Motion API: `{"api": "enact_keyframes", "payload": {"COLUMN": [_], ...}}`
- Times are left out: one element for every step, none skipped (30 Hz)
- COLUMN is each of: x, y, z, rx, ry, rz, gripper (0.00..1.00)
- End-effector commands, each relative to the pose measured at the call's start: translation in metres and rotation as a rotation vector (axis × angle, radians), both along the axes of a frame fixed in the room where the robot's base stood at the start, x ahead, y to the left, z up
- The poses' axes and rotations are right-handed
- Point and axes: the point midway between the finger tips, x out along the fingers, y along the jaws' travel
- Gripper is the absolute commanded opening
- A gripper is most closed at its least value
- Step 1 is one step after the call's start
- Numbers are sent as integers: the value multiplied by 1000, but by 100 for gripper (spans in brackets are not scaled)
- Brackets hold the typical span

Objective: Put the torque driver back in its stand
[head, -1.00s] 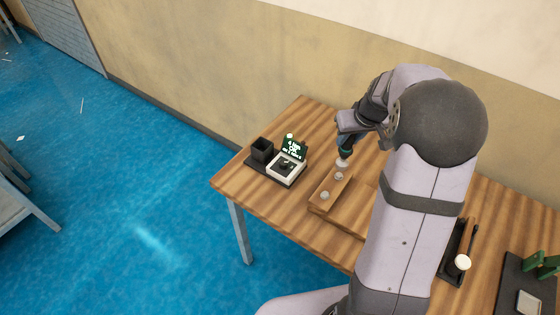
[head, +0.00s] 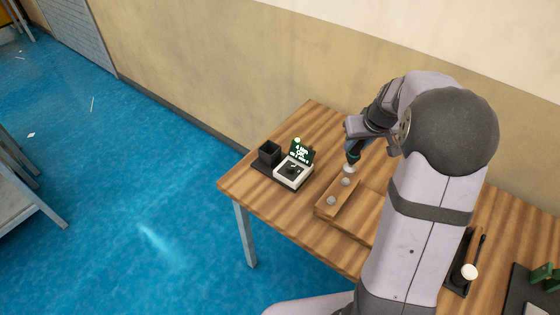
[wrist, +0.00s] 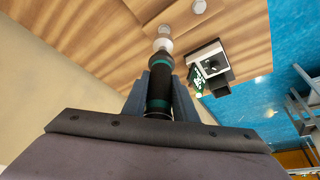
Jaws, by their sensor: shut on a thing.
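The torque driver (wrist: 158,92) is dark with teal bands. My gripper (wrist: 160,85) is shut on it, with a finger on each side in the wrist view. In the head view the driver (head: 352,154) points down over the far end of a wooden block (head: 326,210). A pale round piece shows at its lower end; I cannot tell whether it belongs to the driver or the block, or whether they touch. A black, open, square holder (head: 269,154), which looks like the stand, is on the table's left, apart from my gripper.
Two pale round heads (head: 346,182) show on the block. A dark tray (head: 458,277) lies right of my arm. The wall is behind the table (head: 240,184).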

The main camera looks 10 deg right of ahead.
Motion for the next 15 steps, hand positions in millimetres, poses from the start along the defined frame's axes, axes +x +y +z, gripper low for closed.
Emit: {"api": "enact_keyframes", "payload": {"x": [1, 1, 1, 1, 1, 2, 2, 3, 6, 8, 11, 16, 20, 25, 33], "y": [0, 0, 0, 0, 0, 0, 0, 1, 3, 5, 7, 10, 13, 17, 23], "z": [2, 2, 2, 2, 2, 2, 2, 3, 4, 5, 6, 8, 9, 11, 13], "rx": [-2, -2, -2, -2, -2, -1, -1, -1, -1, -1, 0, 2, 2, 2, 4], "ry": [-4, -4, -4, -4, -4, -4, -4, -4, -3, -3, -2, -1, 0, 2, 3], "rz": [-1, -1, -1, -1, -1, 0, 1, 1, 3, 4, 5, 6, 8, 10, 11], "gripper": [0, 0, 0, 0, 0, 0, 0, 0, 0, 0, 0, 0, 0, 0, 0]}}
